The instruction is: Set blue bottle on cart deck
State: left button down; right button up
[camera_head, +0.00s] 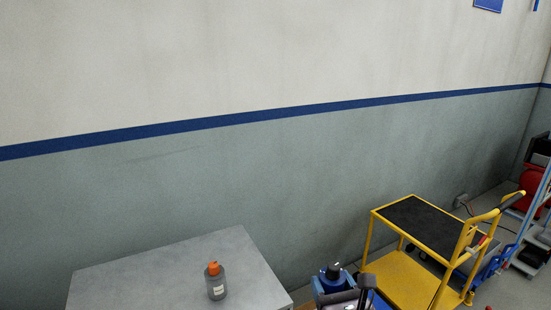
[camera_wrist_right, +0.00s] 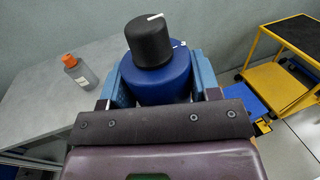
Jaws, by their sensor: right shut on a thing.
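A blue bottle with a black cap (camera_wrist_right: 152,80) is between the fingers of my right gripper (camera_wrist_right: 160,88) in the right wrist view, and the gripper is shut on it. In the head view the bottle (camera_head: 333,272) and the right gripper (camera_head: 336,284) show at the bottom edge, right of the grey table. The yellow cart has a black upper deck (camera_head: 425,222) and a yellow lower deck (camera_head: 400,278). It stands to the right of the gripper, apart from the bottle. The bottle's lower part is hidden by the gripper. My left gripper is not in view.
A grey table (camera_head: 150,280) stands at the lower left. A grey bottle with an orange cap (camera_head: 216,284) stands on it. The cart's yellow handle (camera_head: 470,235) rises at its right end. A blue ladder-like frame and a red object (camera_head: 533,190) are at the far right.

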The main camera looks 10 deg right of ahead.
aim_at(449, 233)
jog(key=l+u, duration=0.1)
jog(key=l, duration=1.15)
jog(key=l+u, duration=0.1)
jog(key=l, duration=1.1)
jog(key=l+u, duration=0.15)
jog(key=l, duration=1.1)
jog(key=k+l, duration=0.1)
jog(key=l, duration=0.7)
jog(key=k+l, duration=0.15)
jog(key=l, duration=0.25)
jog(key=k+l+u, duration=0.1)
jog(key=l, duration=0.35)
jog(key=k+l, duration=0.1)
jog(key=l, duration=0.3)
